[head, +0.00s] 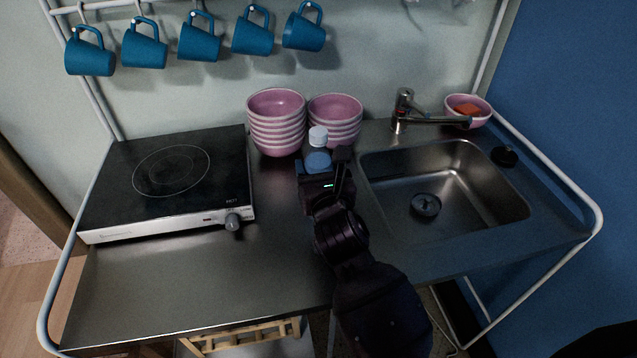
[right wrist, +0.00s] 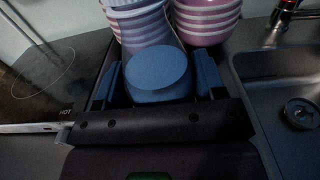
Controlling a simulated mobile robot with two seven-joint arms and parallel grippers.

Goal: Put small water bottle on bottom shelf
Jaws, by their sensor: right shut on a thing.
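The small water bottle (head: 318,158) has a white cap and a clear, bluish body. It is upright at the counter, in front of the pink bowls, in the head view. My right gripper (head: 326,172) is shut on the bottle. In the right wrist view the bottle (right wrist: 158,74) sits between the two blue-padded fingers of the right gripper (right wrist: 160,82). The bottle's lower part is hidden by the gripper, so I cannot tell whether it touches the counter. A bottom shelf is not clearly seen; below the counter front a wooden rack (head: 240,338) partly shows. My left gripper is not in view.
Two stacks of pink bowls (head: 276,130) (head: 336,122) stand behind the bottle. A hot plate (head: 165,183) is on the left, a sink (head: 400,215) with a faucet (head: 402,112) on the right. Blue mugs (head: 199,40) hang above. The front middle counter (head: 200,285) is clear.

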